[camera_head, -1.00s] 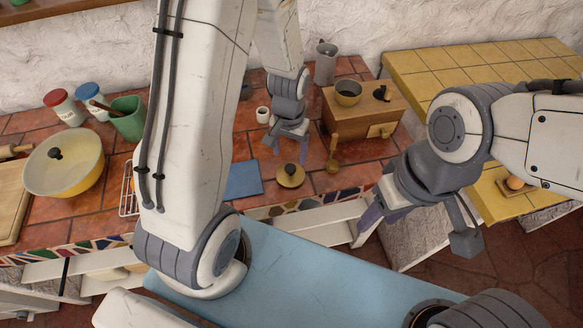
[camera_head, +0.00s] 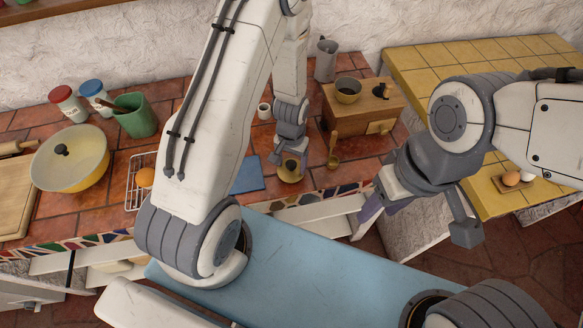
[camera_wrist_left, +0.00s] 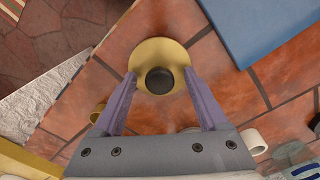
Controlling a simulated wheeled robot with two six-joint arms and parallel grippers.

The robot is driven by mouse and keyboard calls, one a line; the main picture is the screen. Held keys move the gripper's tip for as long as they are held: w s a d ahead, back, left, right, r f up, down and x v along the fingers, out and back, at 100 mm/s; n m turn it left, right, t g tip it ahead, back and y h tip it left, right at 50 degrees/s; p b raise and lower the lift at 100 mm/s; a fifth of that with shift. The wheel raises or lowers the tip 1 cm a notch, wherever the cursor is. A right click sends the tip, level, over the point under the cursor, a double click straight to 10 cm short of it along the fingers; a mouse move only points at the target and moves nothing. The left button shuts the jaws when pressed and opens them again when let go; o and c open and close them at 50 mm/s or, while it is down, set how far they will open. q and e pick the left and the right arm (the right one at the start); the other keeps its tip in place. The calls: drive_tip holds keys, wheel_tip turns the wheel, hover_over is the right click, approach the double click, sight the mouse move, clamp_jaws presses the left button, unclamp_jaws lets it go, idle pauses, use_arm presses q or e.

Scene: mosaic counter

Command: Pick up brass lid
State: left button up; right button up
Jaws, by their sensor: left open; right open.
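The brass lid (camera_head: 290,178) is a round, gold-coloured disc with a black knob, lying on the red tiled counter near its front edge. It also shows in the left wrist view (camera_wrist_left: 150,50), where its black knob (camera_wrist_left: 159,81) sits between the fingertips. My left gripper (camera_head: 290,159) is open above the lid and partly hides it in the head view; its fingers (camera_wrist_left: 160,76) are either side of the knob. I cannot tell whether they touch it. My right gripper (camera_head: 418,217) is open and empty, in front of the counter at the right.
A blue mat (camera_head: 247,176) lies left of the lid and a brass ladle (camera_head: 333,160) to its right. A wooden grinder box (camera_head: 375,107) stands behind. A small white cup (camera_head: 264,111) is behind the mat.

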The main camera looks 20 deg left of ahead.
use_arm(q)
drive_tip(key=shift+c, duration=0.3)
clamp_jaws()
drive_tip(key=shift+r, duration=0.15)
